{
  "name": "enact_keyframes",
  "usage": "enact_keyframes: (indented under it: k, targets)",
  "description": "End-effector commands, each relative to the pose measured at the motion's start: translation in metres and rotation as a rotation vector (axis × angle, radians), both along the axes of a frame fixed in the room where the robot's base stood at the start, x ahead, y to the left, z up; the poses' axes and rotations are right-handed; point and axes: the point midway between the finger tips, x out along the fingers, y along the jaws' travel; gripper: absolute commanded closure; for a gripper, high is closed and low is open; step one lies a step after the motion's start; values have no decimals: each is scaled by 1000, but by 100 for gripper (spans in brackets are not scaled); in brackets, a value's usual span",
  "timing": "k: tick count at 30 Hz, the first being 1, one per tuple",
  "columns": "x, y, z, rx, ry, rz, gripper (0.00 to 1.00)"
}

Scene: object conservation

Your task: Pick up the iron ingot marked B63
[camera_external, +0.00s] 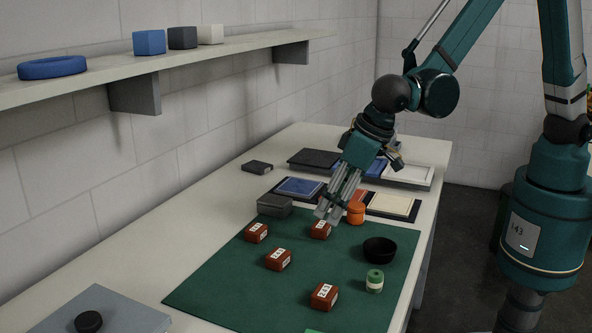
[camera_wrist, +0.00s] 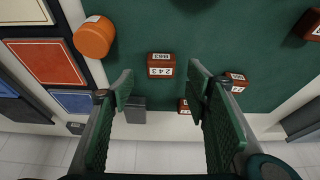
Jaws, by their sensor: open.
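Several red-brown ingots with white labels sit on the green mat (camera_external: 220,281). One ingot (camera_wrist: 160,65) lies ahead of and between my fingertips in the wrist view. Its small upper label seems to read B63 and its larger label 243. In the external view this ingot (camera_external: 320,230) is just below my fingertips, partly hidden by them. My gripper (camera_external: 328,212) is open above it, tilted. In the wrist view my gripper (camera_wrist: 160,86) shows its two green-padded fingers apart with nothing between them. The other ingots' markings are too small to read surely.
Other ingots (camera_external: 256,232) (camera_external: 278,259) (camera_external: 323,296) stand apart on the mat. An orange cylinder (camera_external: 356,213) is close right of my gripper. A grey block (camera_external: 275,205), black bowl (camera_external: 380,250) and green-topped jar (camera_external: 374,281) are nearby. Trays (camera_external: 300,187) lie behind.

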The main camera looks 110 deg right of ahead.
Motion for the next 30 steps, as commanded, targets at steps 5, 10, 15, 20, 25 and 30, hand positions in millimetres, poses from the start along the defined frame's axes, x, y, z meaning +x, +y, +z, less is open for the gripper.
enact_keyframes:
  k: [5, 10, 15, 20, 25, 30]
  targets:
    - [2, -2, -7, 0, 0, 0, 52]
    - [2, -2, -7, 0, 0, 0, 52]
    - [2, -2, -7, 0, 0, 0, 52]
    - [4, -4, -11, 0, 0, -1, 52]
    - [9, -7, -22, 0, 0, -1, 52]
    - [16, -12, -36, 1, -1, -2, 52]
